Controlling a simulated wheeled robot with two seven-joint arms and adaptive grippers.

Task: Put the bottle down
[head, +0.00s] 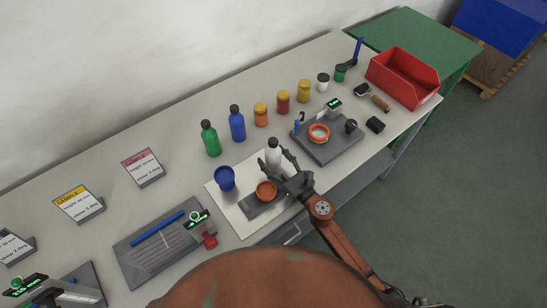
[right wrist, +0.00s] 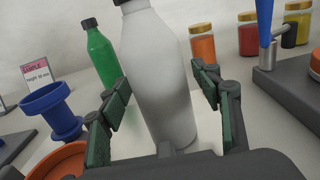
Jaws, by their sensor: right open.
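A white bottle (head: 273,152) with a dark cap stands upright on the white mat (head: 229,212) in the head view. In the right wrist view the white bottle (right wrist: 160,78) stands between the two green-padded fingers. My right gripper (head: 279,168) is open around it, with a visible gap on the right side and a smaller one on the left. The lower part of the bottle is partly hidden by the gripper in the head view. My left gripper is not in view.
Green bottle (head: 210,139) and blue bottle (head: 237,125) stand behind, with several jars in a row. A blue cup (head: 224,178) and an orange ring (head: 266,190) are close by on the left.

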